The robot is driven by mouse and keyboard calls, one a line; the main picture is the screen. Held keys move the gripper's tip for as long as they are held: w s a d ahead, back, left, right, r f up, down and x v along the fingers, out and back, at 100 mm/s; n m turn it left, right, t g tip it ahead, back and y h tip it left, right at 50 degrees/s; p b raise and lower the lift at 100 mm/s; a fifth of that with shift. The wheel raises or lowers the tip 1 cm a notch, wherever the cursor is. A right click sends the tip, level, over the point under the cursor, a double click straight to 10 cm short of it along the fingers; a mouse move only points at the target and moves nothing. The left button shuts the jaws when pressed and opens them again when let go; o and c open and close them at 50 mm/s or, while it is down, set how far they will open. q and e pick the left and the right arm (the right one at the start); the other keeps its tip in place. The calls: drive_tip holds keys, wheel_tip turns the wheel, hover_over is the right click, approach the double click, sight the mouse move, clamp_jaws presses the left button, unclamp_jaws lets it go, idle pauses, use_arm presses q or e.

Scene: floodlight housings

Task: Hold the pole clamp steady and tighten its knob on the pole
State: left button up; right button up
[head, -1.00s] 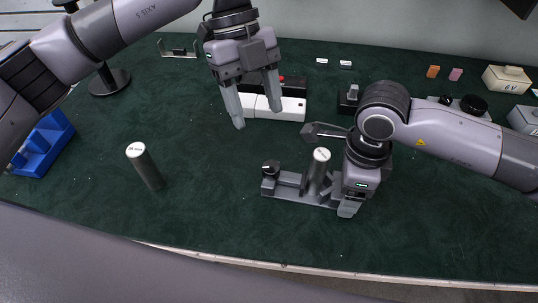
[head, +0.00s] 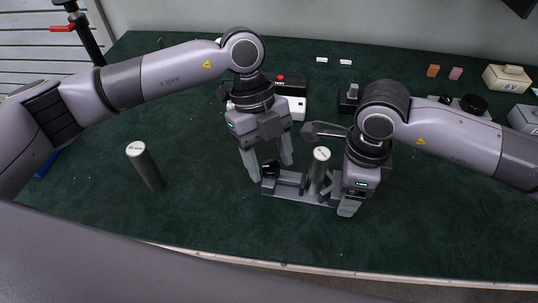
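The pole clamp (head: 300,196) is a grey bracket with a flat base, lying on the green bench top. An upright grey pole (head: 319,172) with a pale top stands in it. The clamp's black knob (head: 270,168) is at its left end. My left gripper (head: 270,171) is open, pointing down, with its fingers on either side of the knob; I cannot tell whether they touch it. My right gripper (head: 347,205) is at the clamp's right end and appears shut on it; its far finger is hidden.
A second grey pole (head: 146,166) stands apart on the left. A 6 V box (head: 507,78) and small orange and pink blocks (head: 433,71) are at the back right. The front of the bench is clear.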

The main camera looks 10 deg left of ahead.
use_arm(q)
drive_tip(key=c, duration=0.9)
drive_tip(key=shift+w+d+m+g+y, duration=0.1)
drive_tip(key=shift+m+g+y, duration=0.2)
drive_tip(key=shift+m, duration=0.9)
drive_tip(key=shift+m+g+y, duration=0.2)
drive_tip(key=shift+m+y, duration=0.1)
drive_tip(key=shift+m, duration=0.9)
drive_tip(key=shift+c, duration=0.2)
drive_tip(key=o, duration=1.1)
drive_tip(key=shift+c, duration=0.2)
drive_tip(key=shift+r, duration=0.1)
drive_tip(key=v, duration=1.2)
